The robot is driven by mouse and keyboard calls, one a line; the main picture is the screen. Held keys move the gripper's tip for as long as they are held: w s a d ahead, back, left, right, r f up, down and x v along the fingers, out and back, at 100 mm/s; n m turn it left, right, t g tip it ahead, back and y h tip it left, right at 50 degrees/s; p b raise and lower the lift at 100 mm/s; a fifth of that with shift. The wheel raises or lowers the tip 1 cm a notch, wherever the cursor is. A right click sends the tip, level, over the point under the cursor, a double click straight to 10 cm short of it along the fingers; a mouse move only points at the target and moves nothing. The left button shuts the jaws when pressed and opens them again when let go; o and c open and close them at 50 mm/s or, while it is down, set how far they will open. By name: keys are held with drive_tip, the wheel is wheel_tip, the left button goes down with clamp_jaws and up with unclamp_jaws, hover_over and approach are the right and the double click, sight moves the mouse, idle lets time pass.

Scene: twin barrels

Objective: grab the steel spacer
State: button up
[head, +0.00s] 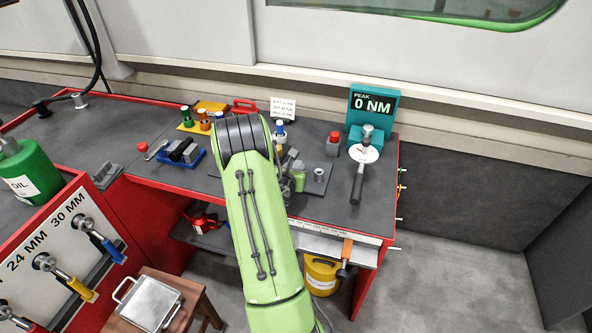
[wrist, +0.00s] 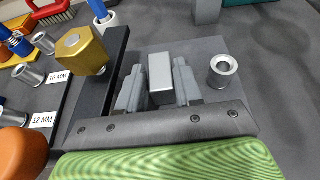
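A short hollow steel cylinder, which looks like the steel spacer (wrist: 223,70), stands upright on the dark grey mat in the wrist view, right of my gripper. It also shows in the head view (head: 319,174), just right of my arm. My gripper (wrist: 159,80) has its two grey fingers apart, with a light grey block (wrist: 160,72) between them. I cannot tell whether they press on that block. The spacer is outside the fingers. In the head view my green arm hides most of my gripper.
A brass hexagonal piece (wrist: 83,52) and a dark bar (wrist: 104,78) are close left of the fingers. Sockets with size labels stand farther left.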

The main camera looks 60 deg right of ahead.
clamp_jaws()
drive_tip(key=shift+r, duration=0.1)
